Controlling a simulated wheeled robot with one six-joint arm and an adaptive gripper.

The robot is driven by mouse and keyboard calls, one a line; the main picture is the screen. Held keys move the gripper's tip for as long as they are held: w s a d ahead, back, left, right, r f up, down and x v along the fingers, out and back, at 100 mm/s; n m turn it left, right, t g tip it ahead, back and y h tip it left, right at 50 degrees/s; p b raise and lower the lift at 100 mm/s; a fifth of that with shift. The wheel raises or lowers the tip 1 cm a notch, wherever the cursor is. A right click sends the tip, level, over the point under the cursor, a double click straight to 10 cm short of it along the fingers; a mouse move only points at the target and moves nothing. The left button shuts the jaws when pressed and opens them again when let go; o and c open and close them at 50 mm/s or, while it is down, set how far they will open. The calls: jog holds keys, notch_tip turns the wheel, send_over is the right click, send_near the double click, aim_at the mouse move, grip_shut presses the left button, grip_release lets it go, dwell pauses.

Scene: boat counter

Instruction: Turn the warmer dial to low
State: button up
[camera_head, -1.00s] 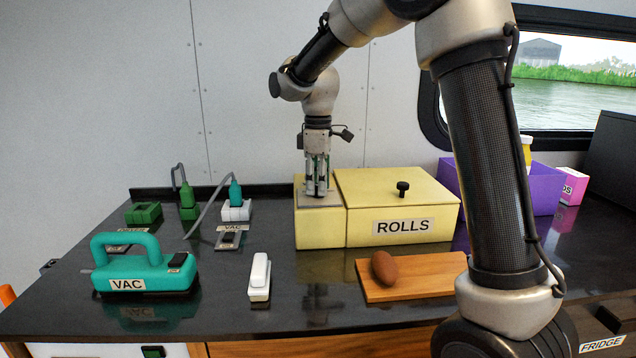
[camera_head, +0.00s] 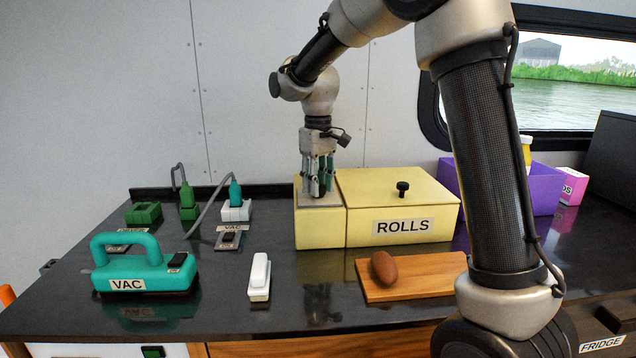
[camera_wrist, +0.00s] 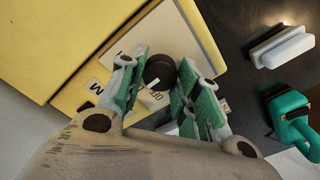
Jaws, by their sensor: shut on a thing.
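The warmer (camera_head: 320,229) is a pale yellow box with a grey panel (camera_head: 334,200) on top of its narrow left part. The dial (camera_wrist: 160,72) is a dark round knob on that panel, in the wrist view. My gripper (camera_head: 317,192) points straight down over the panel, its green-padded fingers shut on the dial, one on each side. Black lettering on pale labels (camera_wrist: 154,98) shows beside the dial, partly covered by the fingers. I cannot read which setting the dial points to. In the head view the fingers mostly hide the dial.
The ROLLS lid (camera_head: 380,186) with a black knob (camera_head: 403,188) adjoins on the right. A wooden board (camera_head: 430,275) with a brown egg-shaped thing (camera_head: 384,268) lies in front. A white block (camera_head: 259,277) and teal VAC (camera_head: 145,264) stand left. A purple bin (camera_head: 545,187) stands behind.

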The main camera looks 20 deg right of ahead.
jog(key=shift+m, duration=0.3)
jog(key=o, duration=1)
jog(key=shift+o, duration=0.2)
jog(key=shift+r, duration=0.15)
notch_tip(320, 180, up, 12)
